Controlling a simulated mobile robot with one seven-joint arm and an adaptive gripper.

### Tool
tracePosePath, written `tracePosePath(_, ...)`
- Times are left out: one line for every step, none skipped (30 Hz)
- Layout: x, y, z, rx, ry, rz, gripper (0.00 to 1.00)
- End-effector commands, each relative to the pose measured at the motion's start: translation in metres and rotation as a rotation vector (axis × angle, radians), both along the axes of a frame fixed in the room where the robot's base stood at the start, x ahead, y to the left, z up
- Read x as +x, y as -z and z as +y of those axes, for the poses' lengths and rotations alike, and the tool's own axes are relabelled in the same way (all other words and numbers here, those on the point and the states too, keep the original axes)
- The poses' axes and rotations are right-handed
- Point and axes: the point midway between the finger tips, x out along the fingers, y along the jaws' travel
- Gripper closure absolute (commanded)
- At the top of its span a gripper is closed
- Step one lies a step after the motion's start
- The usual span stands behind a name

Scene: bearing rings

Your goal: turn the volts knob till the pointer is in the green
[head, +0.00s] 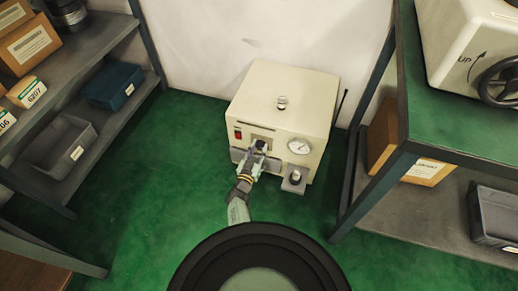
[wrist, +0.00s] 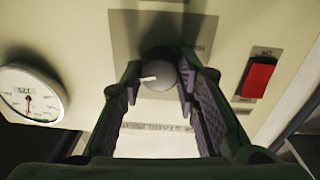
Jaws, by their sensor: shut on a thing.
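The volts knob (wrist: 158,74) is a dark round knob with a white mark, on a grey plate on the front of a cream machine (head: 283,105). My gripper (wrist: 160,82) is shut on the knob, with one finger on each side of it. In the head view my gripper (head: 259,147) covers most of the knob. The white mark points left in the wrist view. The round white gauge (head: 299,146) is right of the knob in the head view. It also shows in the wrist view (wrist: 32,92), with a thin reddish pointer.
A red switch (wrist: 259,77) sits beside the knob plate. A small metal post on a bracket (head: 294,181) stands below the gauge. Shelves with boxes and bins (head: 113,86) stand at the left, and a green-topped bench (head: 440,130) at the right. Green floor lies between them.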

Motion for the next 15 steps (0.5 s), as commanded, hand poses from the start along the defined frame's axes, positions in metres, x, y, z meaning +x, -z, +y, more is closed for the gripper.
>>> tracePosePath(0.0006,-0.0001,0.0004,-0.042,0.000,0.013,0.99)
tracePosePath(0.0006,-0.0001,0.0001,-0.069,0.000,0.022,0.99)
tracePosePath(0.0006,-0.0001,0.0001,-0.105,0.001,0.034,0.99)
tracePosePath(0.0007,-0.0002,0.0003,-0.132,0.001,0.042,0.99)
tracePosePath(0.0008,-0.0002,0.0004,-0.158,0.000,0.051,0.99)
tracePosePath(0.0008,-0.0003,0.0002,-0.192,0.001,0.062,0.99)
tracePosePath(0.0009,-0.0003,0.0001,-0.219,0.001,0.071,0.99)
tracePosePath(0.0009,-0.0003,0.0002,-0.245,0.001,0.080,0.99)
tracePosePath(0.0011,-0.0005,0.0006,-0.277,0.000,0.090,0.99)
tracePosePath(0.0010,-0.0005,0.0008,-0.301,0.000,0.097,0.99)
tracePosePath(0.0010,-0.0004,0.0008,-0.324,0.001,0.105,0.99)
tracePosePath(0.0011,-0.0003,0.0007,-0.353,0.001,0.114,0.99)
tracePosePath(0.0011,-0.0003,0.0007,-0.374,0.001,0.121,0.99)
tracePosePath(0.0012,-0.0003,0.0006,-0.395,0.000,0.128,0.99)
tracePosePath(0.0011,-0.0002,0.0008,-0.421,0.000,0.136,0.99)
